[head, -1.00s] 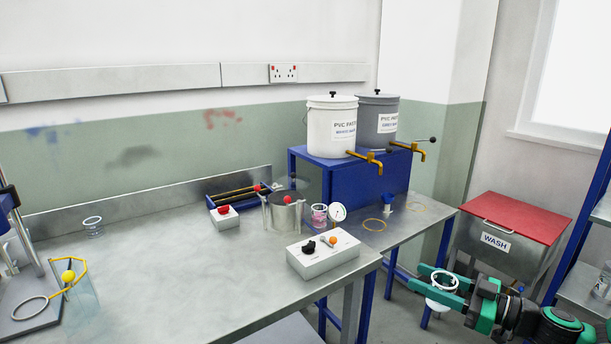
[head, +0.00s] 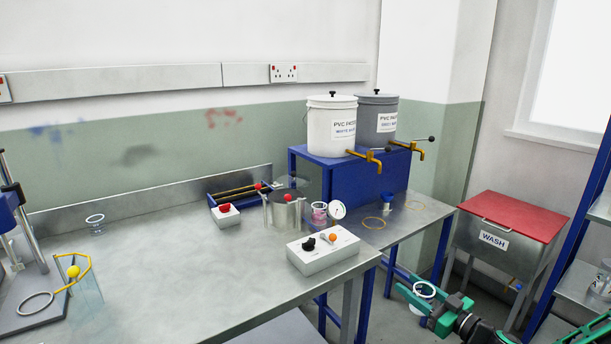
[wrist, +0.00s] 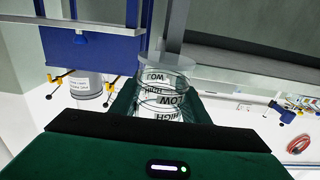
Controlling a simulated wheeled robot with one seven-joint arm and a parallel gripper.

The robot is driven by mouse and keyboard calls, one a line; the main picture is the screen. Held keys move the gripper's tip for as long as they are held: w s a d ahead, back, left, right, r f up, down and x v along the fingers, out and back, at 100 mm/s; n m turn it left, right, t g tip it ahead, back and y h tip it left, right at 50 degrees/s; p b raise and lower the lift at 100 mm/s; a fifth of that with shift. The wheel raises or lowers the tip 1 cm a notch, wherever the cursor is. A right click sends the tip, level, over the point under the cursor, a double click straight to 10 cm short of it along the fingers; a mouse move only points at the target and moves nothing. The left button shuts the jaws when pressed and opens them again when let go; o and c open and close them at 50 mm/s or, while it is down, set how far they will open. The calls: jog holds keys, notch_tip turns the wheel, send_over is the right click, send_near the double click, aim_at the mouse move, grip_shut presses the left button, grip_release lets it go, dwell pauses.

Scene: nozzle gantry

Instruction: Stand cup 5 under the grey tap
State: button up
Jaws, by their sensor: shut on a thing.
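My gripper (head: 428,302) is at the lower right in the head view, in front of the side bench and below its top. It is shut on a clear cup (head: 424,289) with a pale rim. In the wrist view the cup (wrist: 163,98) sits between the dark green fingers and bears LOW and HIGH marks; no cup number can be read. The grey tub (head: 378,118) stands on the blue stand, and its brass tap (head: 413,150) points out to the right.
A dial gauge (head: 337,210) and control box (head: 323,252) are to the left. The red-lidded WASH bin (head: 510,220) is right.

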notch_tip(320, 180, down, 4)
jog(key=w+h, duration=0.1)
jog(key=w, duration=0.1)
notch_tip(320, 180, up, 13)
jog(key=w+m+t+h, duration=0.2)
jog(key=m+h, duration=0.1)
jog(key=shift+w+a+r+h, duration=0.15)
jog(key=shift+w+r+h, duration=0.05)
jog(key=shift+w+h, duration=0.1)
jog(key=shift+s, duration=0.1)
